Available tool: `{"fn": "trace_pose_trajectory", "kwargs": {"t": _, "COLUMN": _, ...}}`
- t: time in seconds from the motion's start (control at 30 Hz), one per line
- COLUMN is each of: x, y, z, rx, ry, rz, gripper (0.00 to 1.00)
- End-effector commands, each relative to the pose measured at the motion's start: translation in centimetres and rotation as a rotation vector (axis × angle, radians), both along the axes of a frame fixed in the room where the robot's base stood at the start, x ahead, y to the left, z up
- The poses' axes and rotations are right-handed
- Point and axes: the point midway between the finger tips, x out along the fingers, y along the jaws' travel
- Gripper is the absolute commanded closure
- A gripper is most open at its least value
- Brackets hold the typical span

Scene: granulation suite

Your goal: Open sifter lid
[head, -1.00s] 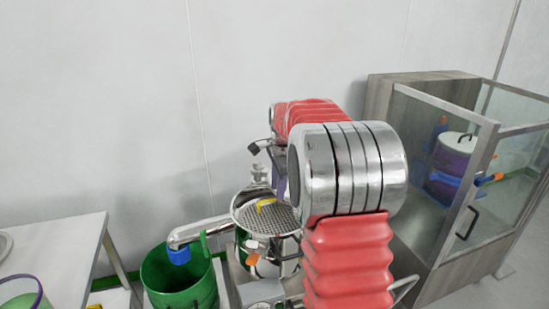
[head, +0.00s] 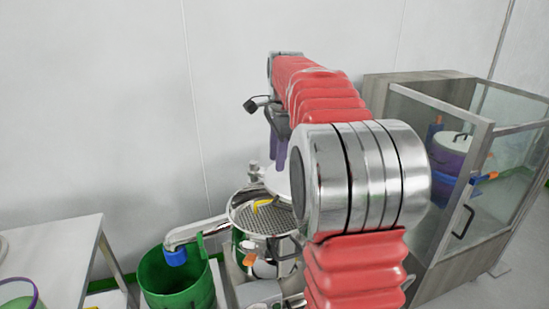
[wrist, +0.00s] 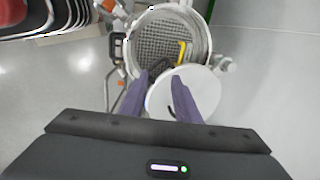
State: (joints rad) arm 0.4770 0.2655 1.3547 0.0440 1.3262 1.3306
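The sifter (head: 243,217) is a round steel bowl with a mesh screen and a yellow item inside. Its open top also shows in the wrist view (wrist: 150,48). A round white lid (head: 277,183) is beside the bowl's right rim, under my gripper. In the wrist view the lid (wrist: 203,95) overlaps the bowl's near edge. The right finger covers part of the lid. A dark curved part shows between the tips; I cannot tell whether it is a handle or touched. My arm hides the sifter's right side in the head view.
A green bin (head: 178,280) stands under the sifter's metal spout (head: 195,232). A white table (head: 50,258) is at left. A glass-sided cabinet (head: 450,190) holding a purple pot (head: 447,160) is at right. The wall is close behind.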

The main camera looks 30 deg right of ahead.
Motion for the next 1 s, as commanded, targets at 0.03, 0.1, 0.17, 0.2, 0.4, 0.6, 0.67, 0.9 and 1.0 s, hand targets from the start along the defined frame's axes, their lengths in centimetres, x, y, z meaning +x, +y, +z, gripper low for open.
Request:
{"fn": "trace_pose_trajectory", "kwargs": {"t": 0.03, "x": -0.2, "y": 0.6, "z": 0.0, "rx": -0.003, "ry": -0.001, "rz": 0.02, "gripper": 0.71}}
{"fn": "trace_pose_trajectory", "kwargs": {"t": 0.1, "x": -0.4, "y": 1.1, "z": 0.2, "rx": -0.01, "ry": -0.004, "rz": 0.043, "gripper": 0.71}}
{"fn": "trace_pose_trajectory", "kwargs": {"t": 0.17, "x": -0.5, "y": 1.3, "z": 0.2, "rx": -0.013, "ry": -0.005, "rz": 0.056, "gripper": 0.71}}
{"fn": "trace_pose_trajectory", "kwargs": {"t": 0.2, "x": -0.6, "y": 1.5, "z": 0.2, "rx": -0.014, "ry": -0.005, "rz": 0.063, "gripper": 0.71}}
{"fn": "trace_pose_trajectory", "kwargs": {"t": 0.4, "x": -0.6, "y": 1.6, "z": 0.2, "rx": -0.016, "ry": -0.005, "rz": 0.073, "gripper": 0.71}}
{"fn": "trace_pose_trajectory", "kwargs": {"t": 0.6, "x": -0.6, "y": 1.6, "z": 0.2, "rx": -0.018, "ry": -0.006, "rz": 0.074, "gripper": 0.76}}
{"fn": "trace_pose_trajectory", "kwargs": {"t": 0.67, "x": -0.7, "y": 1.5, "z": -0.1, "rx": -0.022, "ry": -0.007, "rz": 0.084, "gripper": 0.81}}
{"fn": "trace_pose_trajectory", "kwargs": {"t": 0.9, "x": -0.7, "y": 0.4, "z": -3.9, "rx": -0.099, "ry": -0.026, "rz": 0.262, "gripper": 0.98}}
{"fn": "trace_pose_trajectory", "kwargs": {"t": 1.0, "x": -1.0, "y": -0.2, "z": -6.6, "rx": -0.157, "ry": -0.036, "rz": 0.389, "gripper": 1.0}}
